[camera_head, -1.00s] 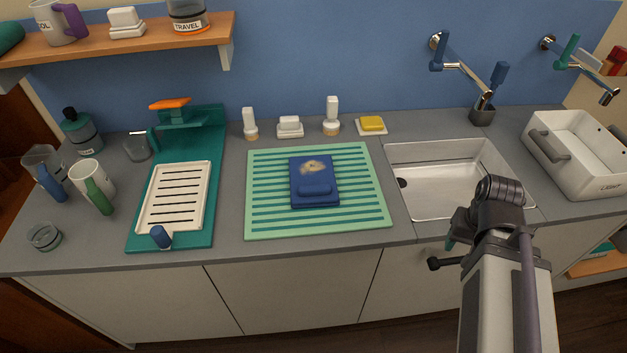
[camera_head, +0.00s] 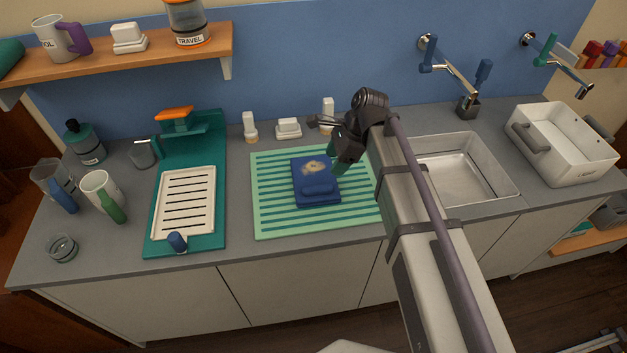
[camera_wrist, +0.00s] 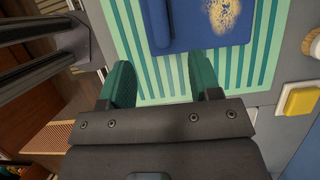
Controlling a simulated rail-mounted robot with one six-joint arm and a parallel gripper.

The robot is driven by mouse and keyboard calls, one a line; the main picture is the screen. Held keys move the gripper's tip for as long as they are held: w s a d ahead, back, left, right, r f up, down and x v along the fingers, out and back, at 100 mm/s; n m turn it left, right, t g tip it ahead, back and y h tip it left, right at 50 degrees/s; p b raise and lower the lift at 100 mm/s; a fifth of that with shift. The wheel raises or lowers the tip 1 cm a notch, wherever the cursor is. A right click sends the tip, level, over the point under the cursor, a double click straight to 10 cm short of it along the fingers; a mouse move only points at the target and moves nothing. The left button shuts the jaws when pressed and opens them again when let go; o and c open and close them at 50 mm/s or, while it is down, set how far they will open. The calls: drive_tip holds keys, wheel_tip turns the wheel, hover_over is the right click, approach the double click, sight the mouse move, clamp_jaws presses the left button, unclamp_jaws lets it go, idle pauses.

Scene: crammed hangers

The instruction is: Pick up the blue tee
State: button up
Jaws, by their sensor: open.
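The blue tee (camera_head: 318,187) lies folded on the green striped mat (camera_head: 262,222), with a tan speckled patch on its upper part and a raised roll across its lower part. In the wrist view the tee (camera_wrist: 195,25) shows at the top, just beyond the fingertips, cut off by the frame edge. My gripper (camera_head: 338,160) hangs above the mat beside the tee's right side. In the wrist view my gripper (camera_wrist: 161,78) has its two green fingers spread apart, with only mat between them. It is empty.
A green rack with a white tray (camera_head: 186,204) stands left of the mat. White-topped brushes and a soap block (camera_head: 288,128) stand behind it. A yellow sponge (camera_wrist: 300,100) shows in the wrist view. The sink (camera_head: 465,175) is at right, partly hidden by my arm.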

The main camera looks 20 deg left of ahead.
sight(319, 186)
drive_tip(key=b+x, duration=0.8)
drive_tip(key=x, duration=0.2)
drive_tip(key=shift+d+f+b, duration=0.1)
drive_tip(key=shift+f+b, duration=0.15)
drive_tip(key=shift+b, duration=0.1)
drive_tip(key=shift+s, duration=0.1)
drive_tip(key=shift+r, duration=0.2)
drive_tip(key=c, duration=1.1)
